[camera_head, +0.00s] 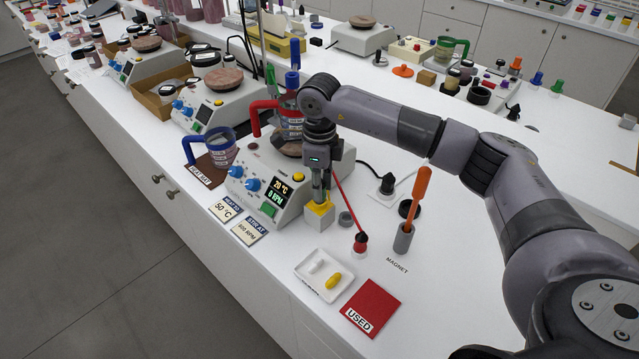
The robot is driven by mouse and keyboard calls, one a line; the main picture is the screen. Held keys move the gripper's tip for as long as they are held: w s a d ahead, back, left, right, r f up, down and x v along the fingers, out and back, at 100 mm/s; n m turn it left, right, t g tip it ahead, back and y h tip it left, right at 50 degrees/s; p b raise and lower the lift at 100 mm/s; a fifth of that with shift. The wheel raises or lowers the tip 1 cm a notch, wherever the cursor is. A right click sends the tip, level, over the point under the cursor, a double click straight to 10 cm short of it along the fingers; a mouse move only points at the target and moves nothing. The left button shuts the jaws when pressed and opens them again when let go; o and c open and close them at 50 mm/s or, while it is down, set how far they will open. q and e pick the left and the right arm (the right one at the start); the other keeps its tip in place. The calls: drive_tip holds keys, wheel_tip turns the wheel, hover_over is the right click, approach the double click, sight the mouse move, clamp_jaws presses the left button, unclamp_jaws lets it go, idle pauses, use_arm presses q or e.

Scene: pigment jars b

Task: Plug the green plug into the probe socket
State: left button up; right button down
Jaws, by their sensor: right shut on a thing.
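My right gripper (320,200) points straight down in front of the nearest hotplate (285,179). Its fingers are shut at the top of a small yellow-topped block (319,217) on the white bench. A red cable (345,205) runs from near the gripper down to a red plug (360,242), which sits by a pale piece on the bench. I cannot pick out a green plug. I cannot identify the probe socket. My left gripper is not in view.
A blue-handled mug (217,152) stands left of the hotplate, and a red-handled one (289,118) is on it. A white tray (305,268) with capsules, a red USED mat (370,306) and an orange-handled magnet (417,195) in a holder lie nearby.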

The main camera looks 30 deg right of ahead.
drive_tip(key=shift+f, duration=0.4)
drive_tip(key=c, duration=1.3)
unclamp_jaws()
drive_tip(key=shift+r, duration=0.15)
wheel_tip(320, 180, up, 12)
drive_tip(key=shift+f, duration=0.1)
